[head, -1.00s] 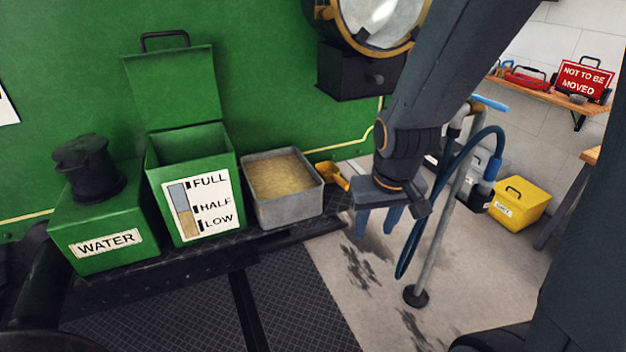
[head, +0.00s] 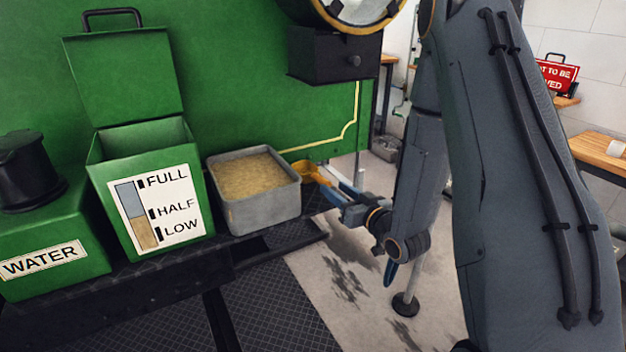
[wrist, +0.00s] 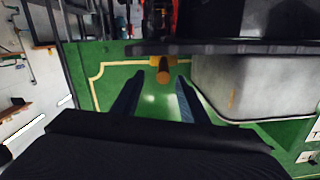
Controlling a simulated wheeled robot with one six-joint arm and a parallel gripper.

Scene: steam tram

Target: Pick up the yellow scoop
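The yellow scoop (head: 307,170) lies on the dark ledge, just right of the grey sand tray (head: 262,214). My gripper (head: 334,190) is to the right of the scoop, its blue fingers pointing toward it. In the wrist view, the scoop (wrist: 163,70) shows end-on beyond the fingertips and roughly between them. My gripper (wrist: 158,88) is open there with nothing between its fingers. Part of the scoop is hidden from the head camera by the tray's corner.
The sand tray (wrist: 245,85) stands close beside the scoop. A green lidded box (head: 150,245) with a level label and a green WATER box (head: 50,245) are farther left. A black box (head: 335,62) sticks out from the green wall above. A grey post (head: 412,285) stands right.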

